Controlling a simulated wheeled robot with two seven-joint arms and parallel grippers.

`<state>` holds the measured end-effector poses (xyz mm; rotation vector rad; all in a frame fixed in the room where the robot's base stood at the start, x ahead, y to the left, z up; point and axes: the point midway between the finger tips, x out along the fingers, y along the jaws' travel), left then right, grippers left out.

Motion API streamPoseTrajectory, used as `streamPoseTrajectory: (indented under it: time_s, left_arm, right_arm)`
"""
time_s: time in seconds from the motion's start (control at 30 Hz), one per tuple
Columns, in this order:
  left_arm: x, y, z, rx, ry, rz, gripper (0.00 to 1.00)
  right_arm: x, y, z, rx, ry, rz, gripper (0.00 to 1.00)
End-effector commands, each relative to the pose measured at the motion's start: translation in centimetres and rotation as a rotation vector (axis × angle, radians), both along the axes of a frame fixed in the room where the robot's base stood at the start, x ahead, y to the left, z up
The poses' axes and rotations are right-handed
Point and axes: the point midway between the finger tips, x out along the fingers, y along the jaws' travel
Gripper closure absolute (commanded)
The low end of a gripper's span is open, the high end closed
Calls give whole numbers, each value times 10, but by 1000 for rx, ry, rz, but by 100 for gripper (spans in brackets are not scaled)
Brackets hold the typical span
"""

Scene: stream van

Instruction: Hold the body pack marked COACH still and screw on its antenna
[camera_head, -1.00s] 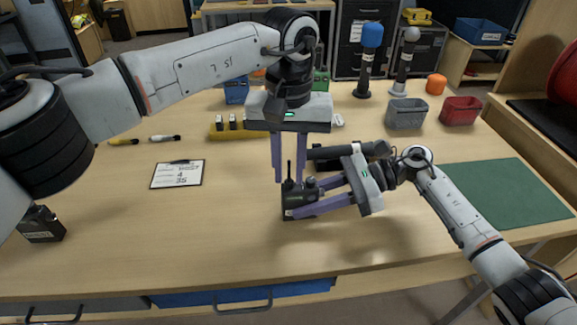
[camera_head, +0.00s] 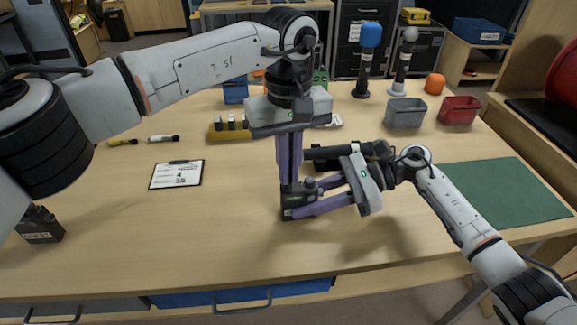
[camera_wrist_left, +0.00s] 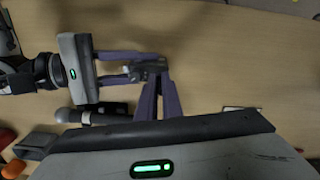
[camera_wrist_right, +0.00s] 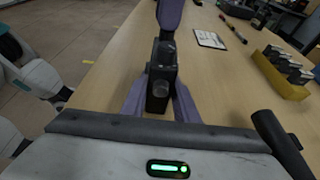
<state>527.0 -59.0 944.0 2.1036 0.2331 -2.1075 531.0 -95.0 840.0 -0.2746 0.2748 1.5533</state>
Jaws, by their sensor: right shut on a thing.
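The dark body pack (camera_head: 290,212) stands on the table, near the middle. Its label is too small to read. My right gripper (camera_head: 302,199) is shut on the pack from the right, a finger on each side; the right wrist view also shows the pack (camera_wrist_right: 159,88) between the fingers. My left gripper (camera_head: 290,180) points straight down directly above the pack, its fingertips at the pack's top. The antenna is hidden by the left fingers. The left wrist view shows these fingers close together, but whether they touch anything between them is unclear.
A dark microphone (camera_head: 335,151) lies just behind the right gripper. A yellow rack (camera_head: 229,130) and a clipboard (camera_head: 176,175) lie to the left. Another black pack (camera_head: 40,224) stands at the far left. A green mat (camera_head: 505,192) lies right. The front middle table is clear.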

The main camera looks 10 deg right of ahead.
Motion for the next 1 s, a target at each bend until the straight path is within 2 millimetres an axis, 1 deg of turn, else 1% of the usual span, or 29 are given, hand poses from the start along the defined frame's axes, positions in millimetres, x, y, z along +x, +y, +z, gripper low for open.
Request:
streamPoseTrajectory:
  time_s: [0.27, 0.37, 0.5, 0.6, 0.9, 1.0]
  left_arm:
    - [0, 0, 0, 0, 0, -5, 100]
    - [0, 0, 0, 0, 0, -74, 100]
    - [0, 1, 0, -1, 0, -251, 100]
    - [0, 1, 0, -2, 0, -333, 100]
    - [0, 1, 0, -2, 0, -357, 100]
    - [0, 1, 0, -2, 0, -425, 100]
  right_arm:
    - [0, 0, 0, 0, 0, 0, 100]
    - [0, 0, 0, 0, 0, 0, 100]
    - [0, 0, 0, 0, 0, 0, 100]
    - [0, 0, 0, 0, 0, 0, 100]
    - [0, 0, 0, 0, 0, 0, 100]
    - [0, 0, 0, 0, 0, 0, 100]
